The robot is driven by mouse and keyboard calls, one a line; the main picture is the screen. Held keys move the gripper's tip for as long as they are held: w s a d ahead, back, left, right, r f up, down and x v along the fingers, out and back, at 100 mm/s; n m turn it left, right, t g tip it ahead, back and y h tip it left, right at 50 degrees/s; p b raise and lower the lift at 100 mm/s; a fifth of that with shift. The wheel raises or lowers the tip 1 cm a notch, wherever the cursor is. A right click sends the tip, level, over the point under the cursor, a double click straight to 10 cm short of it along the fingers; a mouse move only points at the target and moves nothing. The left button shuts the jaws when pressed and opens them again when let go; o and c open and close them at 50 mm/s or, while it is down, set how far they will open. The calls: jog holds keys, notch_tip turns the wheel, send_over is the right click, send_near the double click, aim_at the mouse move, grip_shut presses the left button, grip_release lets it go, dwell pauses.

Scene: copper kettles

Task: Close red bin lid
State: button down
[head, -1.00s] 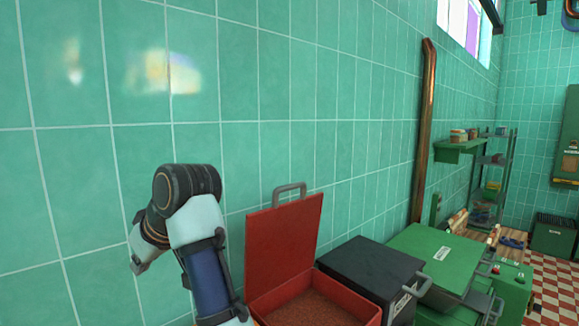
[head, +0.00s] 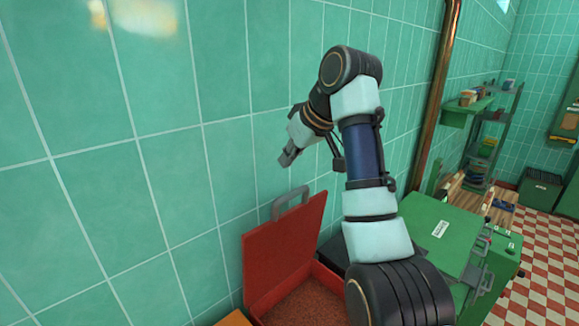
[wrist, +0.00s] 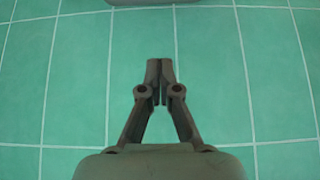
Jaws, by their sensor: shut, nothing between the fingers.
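The red bin (head: 330,282) stands by the tiled wall at the bottom of the head view, partly hidden behind my arm. Its red lid (head: 285,250) is open and stands upright, with a grey handle (head: 291,201) on its top edge. My gripper (head: 286,160) is above the handle, apart from it in the picture; how far it is in depth I cannot tell. In the wrist view my gripper (wrist: 161,68) is shut and empty, with green tiles beyond it. A grey bar (wrist: 168,2) at the top edge there may be the lid's handle.
The green tiled wall (head: 90,200) is close behind the lid. A green bin (head: 435,225) stands right of the red one, with a dark bin mostly hidden between. A copper pipe (head: 437,90) runs up the wall. An orange edge (head: 235,319) shows at lower left.

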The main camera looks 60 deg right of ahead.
notch_tip(320, 180, down, 7)
jog(key=shift+r+p, duration=0.15)
jog(key=shift+p, duration=0.75)
